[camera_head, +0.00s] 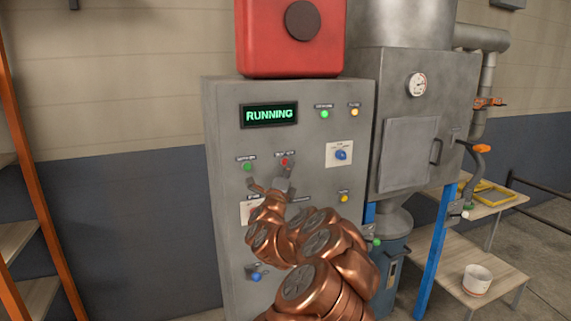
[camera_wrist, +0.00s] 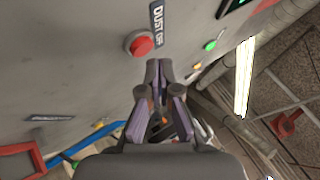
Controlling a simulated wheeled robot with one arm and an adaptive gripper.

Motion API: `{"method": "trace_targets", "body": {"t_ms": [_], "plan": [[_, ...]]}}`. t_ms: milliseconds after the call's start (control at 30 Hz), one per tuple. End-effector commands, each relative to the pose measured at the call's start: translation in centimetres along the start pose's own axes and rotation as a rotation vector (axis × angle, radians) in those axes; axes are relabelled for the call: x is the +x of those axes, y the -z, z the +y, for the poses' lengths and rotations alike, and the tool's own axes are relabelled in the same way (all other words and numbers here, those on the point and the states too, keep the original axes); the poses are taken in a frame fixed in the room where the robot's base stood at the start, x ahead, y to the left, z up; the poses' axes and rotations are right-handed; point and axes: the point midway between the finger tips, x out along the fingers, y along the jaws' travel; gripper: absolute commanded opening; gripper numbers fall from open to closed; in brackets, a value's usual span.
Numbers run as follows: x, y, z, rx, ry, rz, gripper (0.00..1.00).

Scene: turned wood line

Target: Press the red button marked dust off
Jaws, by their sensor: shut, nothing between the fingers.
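The red button (camera_wrist: 141,45) sits on the grey control cabinet (camera_head: 225,120), beside a dark label reading DUST OFF (camera_wrist: 157,22) in the wrist view. In the head view the red button (camera_head: 284,162) shows just above my gripper (camera_head: 284,178). My gripper (camera_wrist: 160,68) is shut and empty, with its fingertips close to the cabinet face. In the wrist view the tips are slightly below and right of the button. I cannot tell whether they touch the panel. The display (camera_head: 269,115) reads RUNNING.
A green button (camera_head: 248,167) lies left of the red one, and a blue knob (camera_head: 341,155) on a white plate lies right. A red box (camera_head: 290,60) with a dark round part sits on top of the cabinet. A grey machine (camera_head: 410,150) with a gauge stands to the right.

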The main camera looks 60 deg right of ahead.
Motion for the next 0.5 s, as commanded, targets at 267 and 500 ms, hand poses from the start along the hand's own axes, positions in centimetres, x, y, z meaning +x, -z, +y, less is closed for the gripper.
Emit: {"method": "trace_targets", "body": {"t_ms": [267, 500], "plan": [[0.0, -0.01, 0.03, 0.0, 0.0, 0.0, 0.0], [0.16, -0.22, 0.43, 0.0, -0.001, -0.001, 0.0]]}}
